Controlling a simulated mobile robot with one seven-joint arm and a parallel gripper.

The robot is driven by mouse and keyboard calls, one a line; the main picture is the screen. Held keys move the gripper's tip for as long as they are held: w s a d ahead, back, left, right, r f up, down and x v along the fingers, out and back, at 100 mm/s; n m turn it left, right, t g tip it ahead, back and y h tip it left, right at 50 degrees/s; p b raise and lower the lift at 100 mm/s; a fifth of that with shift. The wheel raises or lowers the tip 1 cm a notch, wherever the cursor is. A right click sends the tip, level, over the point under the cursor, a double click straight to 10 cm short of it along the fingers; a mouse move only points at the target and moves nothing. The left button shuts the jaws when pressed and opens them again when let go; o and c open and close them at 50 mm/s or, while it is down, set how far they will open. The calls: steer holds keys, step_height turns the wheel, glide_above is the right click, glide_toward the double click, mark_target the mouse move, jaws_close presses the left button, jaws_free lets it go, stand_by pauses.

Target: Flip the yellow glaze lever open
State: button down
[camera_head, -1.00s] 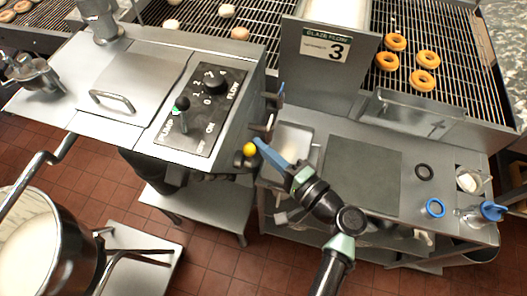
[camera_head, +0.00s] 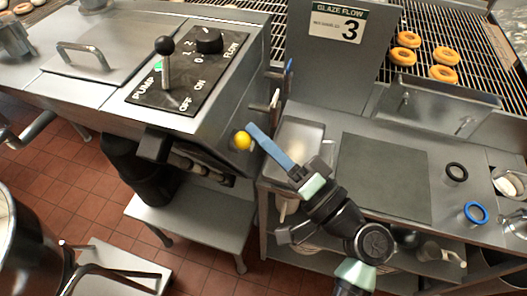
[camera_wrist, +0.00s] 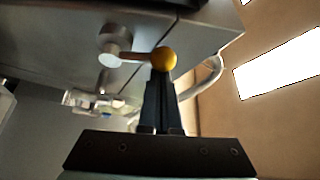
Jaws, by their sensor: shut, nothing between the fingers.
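The yellow ball of the glaze lever (camera_head: 243,140) sticks out from the right side of the steel glaze cabinet. In the wrist view the yellow ball (camera_wrist: 164,59) sits at the end of a short metal rod, which runs left to a round pivot (camera_wrist: 115,42) on the cabinet's face. My gripper (camera_head: 252,128) is shut and empty, its blue fingers reaching up and left to the ball. In the wrist view my dark fingers (camera_wrist: 161,82) end right at the ball's lower edge. They look very close to it or touching; I cannot tell which.
A pump panel (camera_head: 190,75) with a black-knobbed switch and a flow dial tops the cabinet. To the right stands a steel table (camera_head: 320,122) with a grey mat (camera_head: 385,175). A low steel stand (camera_head: 200,215) lies below the cabinet.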

mark_target(248, 147)
steer(key=n+y+b, duration=0.1)
steer(key=b, duration=0.3)
steer(key=s+f+n+y+b, duration=0.1)
steer(key=n+b, duration=0.1)
steer(key=b, duration=0.1)
steer(key=f+n+y+b, duration=0.1)
steer(key=n+b, duration=0.1)
steer(key=b, duration=0.2)
steer(key=shift+s+a+f+g+b, duration=0.2)
steer(key=shift+s+a+g+b, duration=0.1)
steer(key=shift+s+g+b, duration=0.1)
steer(key=n+g+y+b, duration=0.1)
steer(key=n+b, duration=0.1)
steer(key=b, duration=0.3)
steer(key=s+f+n+g+y+b, duration=0.1)
steer(key=n+b, duration=0.2)
steer(key=b, duration=0.2)
steer(key=n+g+y+b, duration=0.1)
steer(key=n+b, duration=0.2)
steer(key=b, duration=0.1)
steer(key=shift+s+a+f+y+b, duration=0.25)
steer(key=shift+s+f+y+b, duration=0.05)
steer(key=shift+f+y+b, duration=0.1)
steer(key=shift+b, duration=0.4)
